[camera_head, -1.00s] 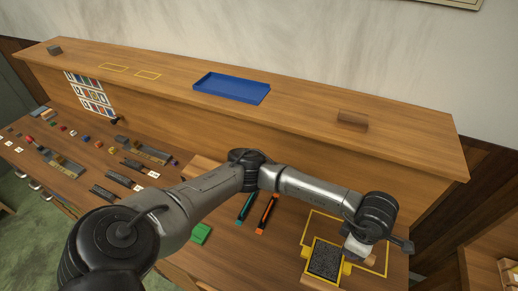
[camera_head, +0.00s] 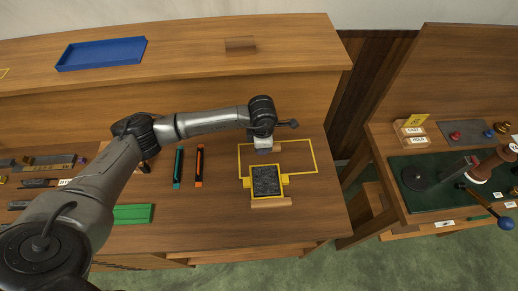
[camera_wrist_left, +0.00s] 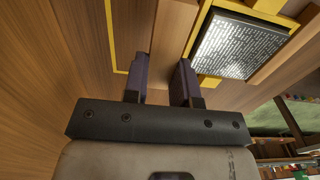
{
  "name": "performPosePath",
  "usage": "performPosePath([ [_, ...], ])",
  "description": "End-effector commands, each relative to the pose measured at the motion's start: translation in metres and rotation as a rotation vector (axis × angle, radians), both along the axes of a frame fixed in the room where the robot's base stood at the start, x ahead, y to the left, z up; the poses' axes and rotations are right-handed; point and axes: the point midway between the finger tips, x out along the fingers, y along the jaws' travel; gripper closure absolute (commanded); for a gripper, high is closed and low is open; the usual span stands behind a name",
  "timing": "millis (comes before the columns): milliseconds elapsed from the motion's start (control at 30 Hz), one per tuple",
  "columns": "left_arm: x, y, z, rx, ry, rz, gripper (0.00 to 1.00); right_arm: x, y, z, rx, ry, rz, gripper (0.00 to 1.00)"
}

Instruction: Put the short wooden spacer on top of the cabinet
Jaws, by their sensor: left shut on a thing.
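My left gripper (camera_head: 264,150) is low over the worktop, just behind the metal type block in its yellow-cornered holder (camera_head: 266,181). In the left wrist view its two dark fingers (camera_wrist_left: 160,82) are some way apart, with a brown wooden piece (camera_wrist_left: 172,35) between them. I take this for the short wooden spacer; the gripper mostly hides it in the head view. Another wooden strip (camera_head: 271,203) lies along the front side of the type block. The cabinet top (camera_head: 190,40) is the long raised wooden surface at the back. My right gripper is not in view.
A wooden block (camera_head: 240,45) and a blue tray (camera_head: 102,53) sit on the cabinet top, with bare wood between them. Teal (camera_head: 178,167) and orange (camera_head: 199,166) bars and a green block (camera_head: 133,214) lie left of the gripper. Another bench (camera_head: 435,185) stands at right.

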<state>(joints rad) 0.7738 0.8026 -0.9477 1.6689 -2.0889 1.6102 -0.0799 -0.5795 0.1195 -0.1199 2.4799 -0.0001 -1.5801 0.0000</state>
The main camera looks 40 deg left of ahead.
Motion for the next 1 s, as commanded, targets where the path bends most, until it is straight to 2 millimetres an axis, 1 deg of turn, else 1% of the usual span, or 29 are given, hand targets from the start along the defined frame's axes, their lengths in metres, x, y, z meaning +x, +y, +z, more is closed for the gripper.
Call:
performPosePath([
  [33,0.002,0.005,-0.003,0.0,0.0,0.003,0.97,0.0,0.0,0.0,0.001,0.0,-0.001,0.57],
  [133,0.004,0.012,-0.007,0.001,-0.001,0.002,0.97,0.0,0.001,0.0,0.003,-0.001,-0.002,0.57],
  [367,0.005,0.016,-0.014,-0.001,-0.001,-0.001,0.97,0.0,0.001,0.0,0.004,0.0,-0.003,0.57],
  [467,0.005,0.015,-0.024,0.0,0.001,0.0,0.97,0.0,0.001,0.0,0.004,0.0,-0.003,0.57],
  [600,0.005,0.015,-0.042,0.0,0.001,0.001,0.97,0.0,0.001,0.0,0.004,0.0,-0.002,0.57],
  [700,0.005,0.015,-0.05,-0.001,0.001,-0.001,0.97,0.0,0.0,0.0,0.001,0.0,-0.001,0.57],
  [1000,0.005,0.015,-0.052,0.0,-0.001,-0.001,0.97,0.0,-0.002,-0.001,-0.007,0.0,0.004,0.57],
])
